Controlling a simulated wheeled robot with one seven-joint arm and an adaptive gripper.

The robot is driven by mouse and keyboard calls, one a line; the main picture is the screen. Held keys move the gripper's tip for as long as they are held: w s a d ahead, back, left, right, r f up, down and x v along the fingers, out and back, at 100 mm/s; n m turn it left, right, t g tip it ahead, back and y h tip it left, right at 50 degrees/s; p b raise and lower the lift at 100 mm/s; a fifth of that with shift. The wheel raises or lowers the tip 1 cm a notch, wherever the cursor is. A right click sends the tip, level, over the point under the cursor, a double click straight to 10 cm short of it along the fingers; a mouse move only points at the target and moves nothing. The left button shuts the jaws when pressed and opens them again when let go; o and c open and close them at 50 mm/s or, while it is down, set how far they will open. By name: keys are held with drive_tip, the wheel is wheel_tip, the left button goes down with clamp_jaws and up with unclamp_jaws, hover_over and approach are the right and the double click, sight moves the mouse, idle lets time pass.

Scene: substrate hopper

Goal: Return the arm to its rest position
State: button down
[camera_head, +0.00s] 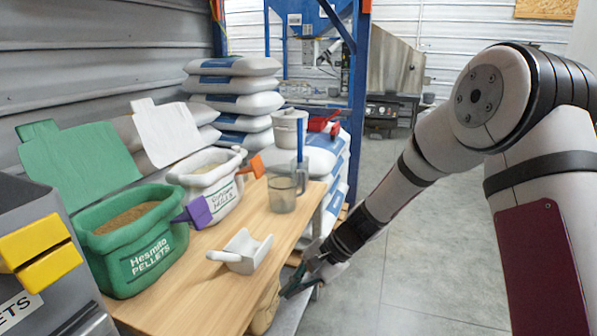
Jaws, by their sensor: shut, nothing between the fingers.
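My arm reaches in from the right of the head view, bent at the elbow and sloping down to the left. My gripper (299,287) is low beside the right edge of the wooden table (205,300). Its fingers are shut with nothing held; they look small and dark here. A white scoop (243,250) lies on the table to the left of my gripper, apart from it.
A green pellet bag (140,240), a white bag (212,180) and a clear jug (283,193) stand on the table. Stacked sacks (235,85) and a blue frame (358,90) are behind. The grey floor (430,255) is open around and beneath my arm.

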drive_tip(key=s+d+r+n+h, duration=0.2)
drive_tip(key=s+d+r+n, duration=0.15)
drive_tip(key=s+r, duration=0.45)
drive_tip(key=s+d+r+n+h, duration=0.2)
drive_tip(key=s+d+r, duration=0.3)
drive_tip(key=s+r, duration=0.3)
drive_tip(key=s+d+r+n+h, duration=0.1)
drive_tip(key=s+d, duration=0.3)
drive_tip(key=s, duration=0.3)
drive_tip(key=s+d+r+h, duration=0.1)
drive_tip(key=s+d+h, duration=0.1)
drive_tip(key=s+d, duration=0.35)
drive_tip(key=s+d+r+n+h, duration=0.1)
drive_tip(key=s+d+r, duration=0.1)
drive_tip(key=s, duration=0.7)
wheel_tip(320, 180, up, 30)
drive_tip(key=t+p, duration=0.4)
drive_tip(key=p, duration=2.5)
drive_tip(key=shift+w+d+r+t, duration=0.15)
drive_tip(key=shift+d+t, duration=0.15)
drive_tip(key=shift+d, duration=0.05)
drive_tip(key=shift+a, duration=0.1)
